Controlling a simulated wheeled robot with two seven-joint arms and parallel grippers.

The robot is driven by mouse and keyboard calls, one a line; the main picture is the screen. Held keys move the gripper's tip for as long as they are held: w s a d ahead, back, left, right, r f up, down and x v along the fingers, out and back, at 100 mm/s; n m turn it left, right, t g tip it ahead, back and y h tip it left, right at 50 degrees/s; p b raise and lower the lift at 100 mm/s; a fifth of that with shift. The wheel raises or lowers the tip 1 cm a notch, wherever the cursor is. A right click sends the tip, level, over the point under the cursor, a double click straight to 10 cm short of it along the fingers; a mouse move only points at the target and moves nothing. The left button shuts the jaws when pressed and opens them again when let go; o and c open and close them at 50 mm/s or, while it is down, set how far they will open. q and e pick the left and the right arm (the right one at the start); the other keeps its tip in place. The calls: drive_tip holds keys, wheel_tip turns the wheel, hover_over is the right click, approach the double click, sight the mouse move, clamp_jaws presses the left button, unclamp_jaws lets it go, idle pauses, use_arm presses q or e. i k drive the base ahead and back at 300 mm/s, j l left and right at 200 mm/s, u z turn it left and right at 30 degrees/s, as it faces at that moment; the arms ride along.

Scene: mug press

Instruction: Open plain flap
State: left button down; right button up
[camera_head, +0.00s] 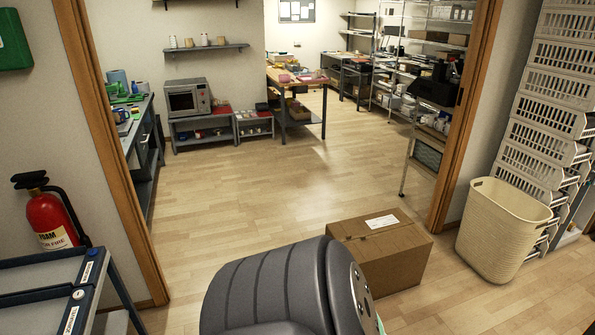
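I cannot make out a plain flap for certain in the head view. A brown cardboard box (392,263) sits on the floor just in front of the doorway, with a white label (382,221) on its top. Its top looks closed, and part of its left side is hidden. Neither of my grippers is in view.
A wooden door frame (103,145) opens onto a room with clear floor (270,185). A cream bin (502,228) and stacked white crates (543,125) stand right. A fire extinguisher (52,218) and grey cart (40,277) are left. A microwave (187,98) stands farther back.

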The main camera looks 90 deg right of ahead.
sight(363, 249)
drive_tip(key=z, duration=3.5)
drive_tip(key=i+l+z, duration=0.15)
drive_tip(key=i+l, duration=0.15)
drive_tip(key=i, duration=0.25)
drive_tip(key=i+l+z, duration=0.1)
drive_tip(key=i, duration=0.5)
drive_tip(key=i+l+z, duration=0.15)
drive_tip(key=i+l, duration=0.15)
drive_tip(key=i, duration=0.25)
